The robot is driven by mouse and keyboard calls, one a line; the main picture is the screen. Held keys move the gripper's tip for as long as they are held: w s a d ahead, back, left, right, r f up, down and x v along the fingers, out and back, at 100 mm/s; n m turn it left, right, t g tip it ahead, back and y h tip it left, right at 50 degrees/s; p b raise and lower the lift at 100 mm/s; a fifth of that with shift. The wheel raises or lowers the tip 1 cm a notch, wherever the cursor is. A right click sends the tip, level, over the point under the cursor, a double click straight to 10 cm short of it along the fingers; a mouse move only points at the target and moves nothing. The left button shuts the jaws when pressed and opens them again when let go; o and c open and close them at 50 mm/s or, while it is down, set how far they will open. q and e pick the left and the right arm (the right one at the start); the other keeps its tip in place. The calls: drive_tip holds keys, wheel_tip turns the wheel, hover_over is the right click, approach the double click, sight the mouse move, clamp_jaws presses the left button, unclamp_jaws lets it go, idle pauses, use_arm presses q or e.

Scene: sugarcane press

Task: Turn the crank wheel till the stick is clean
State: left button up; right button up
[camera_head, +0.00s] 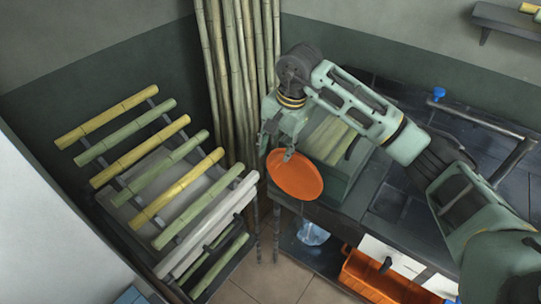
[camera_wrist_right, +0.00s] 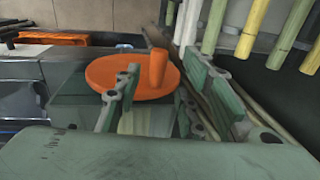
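The orange crank wheel (camera_head: 296,178) is a round disc on the side of the green press (camera_head: 345,178). In the right wrist view the wheel (camera_wrist_right: 112,82) carries an upright-looking orange handle (camera_wrist_right: 157,70). My right gripper (camera_head: 277,150) is at the wheel's upper left edge. In the wrist view its two fingers (camera_wrist_right: 165,95) are spread wide, with the handle showing between them; I see no clear contact. Yellow-green cane pieces (camera_head: 327,138) show at the press top, partly hidden by my right arm. I cannot tell which is the stick. My left gripper is out of view.
Tall canes (camera_head: 232,60) lean in the corner behind. A dark counter (camera_head: 400,205) lies at right, with an orange crate (camera_head: 372,278) below.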

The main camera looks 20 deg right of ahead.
sight(275, 162)
drive_tip(key=f, duration=0.2)
drive_tip(key=f+p, duration=0.1)
drive_tip(key=f, duration=0.2)
drive_tip(key=shift+w+a+f, duration=0.3)
drive_tip(key=shift+w+a, duration=0.05)
drive_tip(key=shift+w, duration=0.05)
drive_tip(key=shift+s+d, duration=0.1)
drive_tip(key=shift+c, duration=0.6)
clamp_jaws()
